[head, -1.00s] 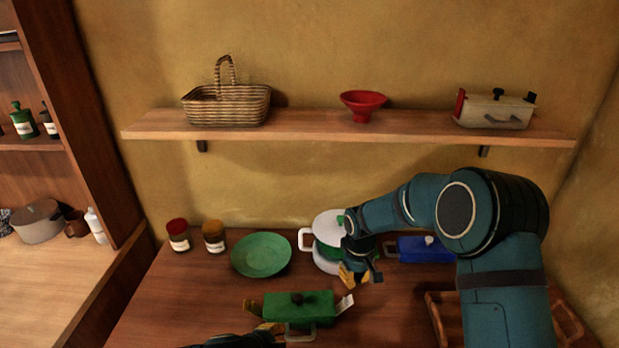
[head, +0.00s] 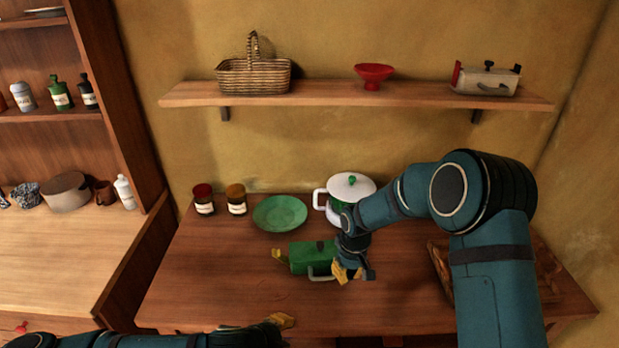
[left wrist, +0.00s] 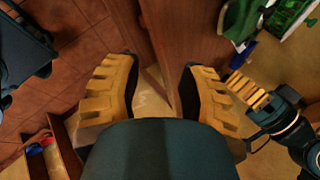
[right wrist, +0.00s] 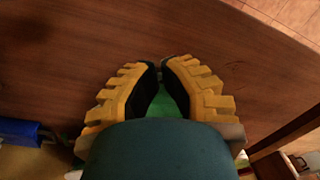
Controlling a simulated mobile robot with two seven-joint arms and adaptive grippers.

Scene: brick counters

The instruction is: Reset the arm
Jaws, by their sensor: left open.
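My right arm reaches in from the right in the head view. Its gripper (head: 350,272) hangs beside the right end of a green lidded box-shaped pot (head: 310,257) and covers that end. In the right wrist view the right fingertips (right wrist: 161,64) are close together, with a strip of green between the fingers; whether they grip anything is unclear. My left gripper (head: 281,322) is low at the table's front edge in the head view. In the left wrist view its fingers (left wrist: 160,70) are apart with nothing between them. The right gripper (left wrist: 246,92) also shows there, at the right.
A green plate (head: 280,213), two jars (head: 236,201) and a white pot (head: 350,187) stand at the table's back. A wooden tray (head: 437,268) is partly behind my right arm. A blue item (right wrist: 20,131) shows in the right wrist view. The table's left front is clear.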

